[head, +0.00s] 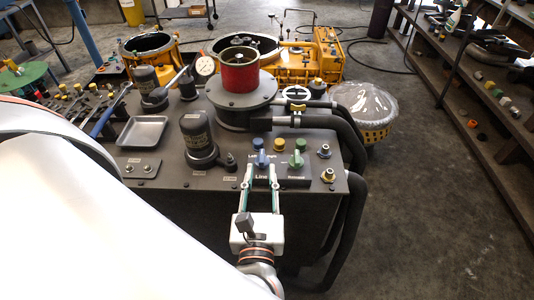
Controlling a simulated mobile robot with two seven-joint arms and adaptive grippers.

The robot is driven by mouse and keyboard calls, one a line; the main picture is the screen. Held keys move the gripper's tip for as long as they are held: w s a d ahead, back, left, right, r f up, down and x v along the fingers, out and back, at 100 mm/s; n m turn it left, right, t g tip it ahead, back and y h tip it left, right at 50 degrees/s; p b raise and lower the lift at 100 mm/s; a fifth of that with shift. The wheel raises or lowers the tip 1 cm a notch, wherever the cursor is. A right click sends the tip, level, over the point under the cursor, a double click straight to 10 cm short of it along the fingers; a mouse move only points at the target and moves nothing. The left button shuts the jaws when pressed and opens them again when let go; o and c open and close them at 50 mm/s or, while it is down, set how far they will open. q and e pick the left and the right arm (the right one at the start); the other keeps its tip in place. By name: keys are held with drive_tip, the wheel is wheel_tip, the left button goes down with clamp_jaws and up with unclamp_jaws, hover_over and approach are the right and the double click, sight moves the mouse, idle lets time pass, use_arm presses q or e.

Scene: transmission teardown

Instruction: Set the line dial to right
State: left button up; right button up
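The panel at the front of the dark bench holds a dial with a blue knob (262,158), above a label reading "Line". The knob's handle looks roughly upright in the head view; its exact setting is too small to read. My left gripper (261,168) comes up from below, its two fingers spread on either side of the "Line" label, with the tips near the blue knob's lower edge. The gap between the fingers looks wider than the knob, and I cannot tell whether either tip touches it. My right gripper is not in view.
A second dial with a green knob (295,160) is just right of the line dial. Blue, yellow and green buttons (279,144) sit behind. A dark capped cylinder (199,138) stands to the left, and black hoses (348,150) curve down on the right.

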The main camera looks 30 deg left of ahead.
sight(261, 163)
use_arm(q)
drive_tip(key=p+x, duration=0.1)
drive_tip(key=x, duration=0.5)
drive_tip(key=shift+w, duration=0.15)
clamp_jaws()
